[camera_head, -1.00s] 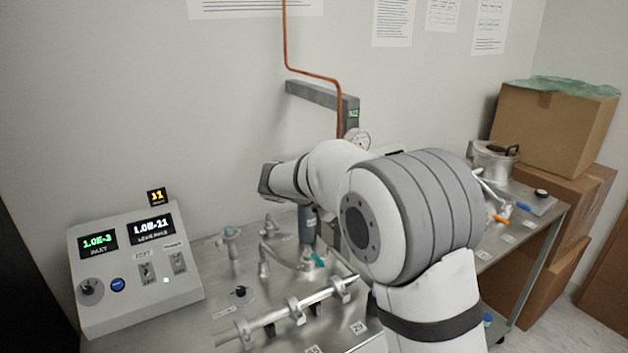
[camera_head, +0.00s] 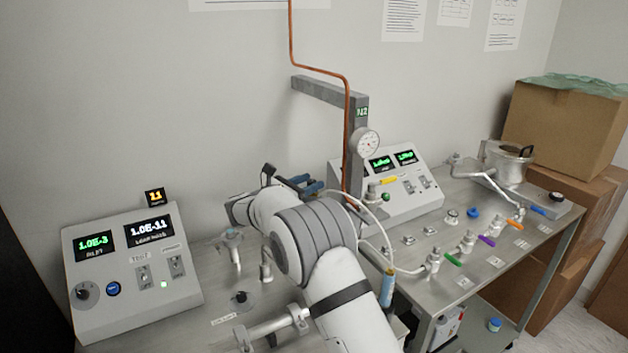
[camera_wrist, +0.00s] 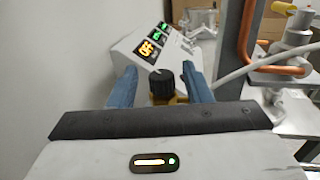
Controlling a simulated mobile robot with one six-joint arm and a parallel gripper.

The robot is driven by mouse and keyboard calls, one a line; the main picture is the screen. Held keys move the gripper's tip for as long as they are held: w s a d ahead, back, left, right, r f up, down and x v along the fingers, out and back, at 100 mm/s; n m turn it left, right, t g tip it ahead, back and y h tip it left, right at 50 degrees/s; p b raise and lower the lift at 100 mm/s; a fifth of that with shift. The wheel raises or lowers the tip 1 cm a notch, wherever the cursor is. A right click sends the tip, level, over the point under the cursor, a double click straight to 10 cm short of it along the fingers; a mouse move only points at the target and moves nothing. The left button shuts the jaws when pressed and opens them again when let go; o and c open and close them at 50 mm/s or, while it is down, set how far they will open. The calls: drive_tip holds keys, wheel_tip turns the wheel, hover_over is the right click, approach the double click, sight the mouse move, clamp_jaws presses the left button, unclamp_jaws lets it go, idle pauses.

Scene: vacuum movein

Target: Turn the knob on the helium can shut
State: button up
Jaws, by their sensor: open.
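A black ribbed knob (camera_wrist: 161,83) on a brass-coloured fitting shows in the wrist view, between the two blue fingers of my gripper (camera_wrist: 160,90). The fingers stand apart on either side of it, and contact cannot be made out. The can's body below the knob is hidden by my gripper. In the head view my gripper (camera_head: 306,184) is at the back of the table by the wall, pointing right, left of the copper pipe (camera_head: 347,130). The knob cannot be made out there. A white hose (camera_head: 365,203) runs from near the fingers to a light-blue cylinder (camera_head: 387,289).
The right display panel (camera_head: 395,190) stands close beyond my gripper. A grey post with a gauge (camera_head: 367,143) rises beside the copper pipe. The left control box (camera_head: 130,270) is at the front left. Valves with coloured handles crowd the right table (camera_head: 490,262).

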drive_tip(key=shift+w+d, duration=0.5)
drive_tip(key=c, duration=1)
